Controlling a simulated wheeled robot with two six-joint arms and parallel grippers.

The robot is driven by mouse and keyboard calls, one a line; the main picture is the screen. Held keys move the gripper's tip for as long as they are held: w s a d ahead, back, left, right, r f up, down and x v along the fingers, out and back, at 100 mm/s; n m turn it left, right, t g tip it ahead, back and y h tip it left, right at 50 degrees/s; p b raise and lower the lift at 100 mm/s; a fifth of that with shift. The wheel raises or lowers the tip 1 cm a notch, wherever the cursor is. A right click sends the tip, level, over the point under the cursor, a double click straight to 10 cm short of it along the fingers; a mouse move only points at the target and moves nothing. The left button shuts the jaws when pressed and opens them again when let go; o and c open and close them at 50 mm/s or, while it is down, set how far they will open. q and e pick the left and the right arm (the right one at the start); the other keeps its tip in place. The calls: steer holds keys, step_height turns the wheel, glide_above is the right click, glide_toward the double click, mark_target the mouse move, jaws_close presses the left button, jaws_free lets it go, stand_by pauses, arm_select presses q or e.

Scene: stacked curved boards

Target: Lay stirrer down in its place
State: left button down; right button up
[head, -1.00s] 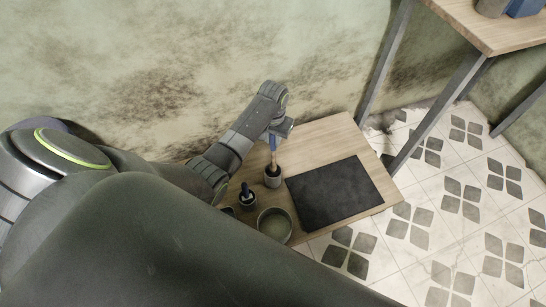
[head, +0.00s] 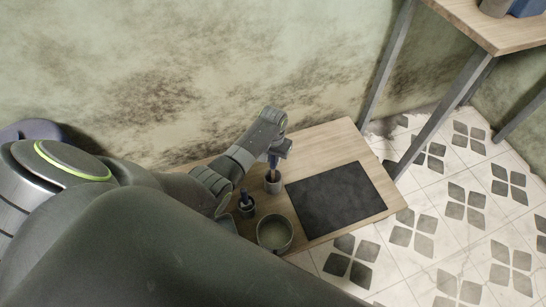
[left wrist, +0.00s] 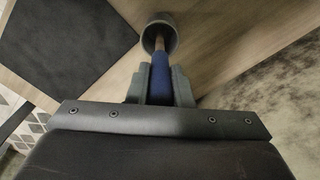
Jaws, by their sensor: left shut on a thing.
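The stirrer (head: 273,161) has a blue handle. Its brown shaft shows in the left wrist view, where the handle (left wrist: 161,75) sits between my fingers. My left gripper (head: 277,151) is shut on the handle above a small grey cup (head: 272,184). It also shows in the left wrist view (left wrist: 162,88). The stirrer stands roughly upright, its lower end inside the cup (left wrist: 172,26); its tip is hidden there. My right gripper is not in view.
A second small cup (head: 246,209) with a dark-handled thing in it and a green-grey bowl (head: 275,233) stand nearby on the wooden table (head: 330,140). A black mat (head: 337,200) lies to the right, clear. Part of the table is hidden by my arm.

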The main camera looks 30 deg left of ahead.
arm_select(q)
steer(key=shift+f, duration=0.15)
steer(key=c, duration=1.3)
jaws_free()
steer(key=shift+f+b, duration=0.1)
steer(key=shift+b, duration=0.2)
steer(key=shift+f+b, duration=0.1)
steer(key=shift+b, duration=0.3)
step_height(320, 180, up, 2)
steer(key=shift+r+p, duration=0.15)
steer(key=shift+p, duration=0.65)
step_height(320, 180, up, 16)
steer(key=p, duration=0.6)
steer(key=shift+w+d+f, duration=0.2)
steer(key=shift+d+f, duration=0.05)
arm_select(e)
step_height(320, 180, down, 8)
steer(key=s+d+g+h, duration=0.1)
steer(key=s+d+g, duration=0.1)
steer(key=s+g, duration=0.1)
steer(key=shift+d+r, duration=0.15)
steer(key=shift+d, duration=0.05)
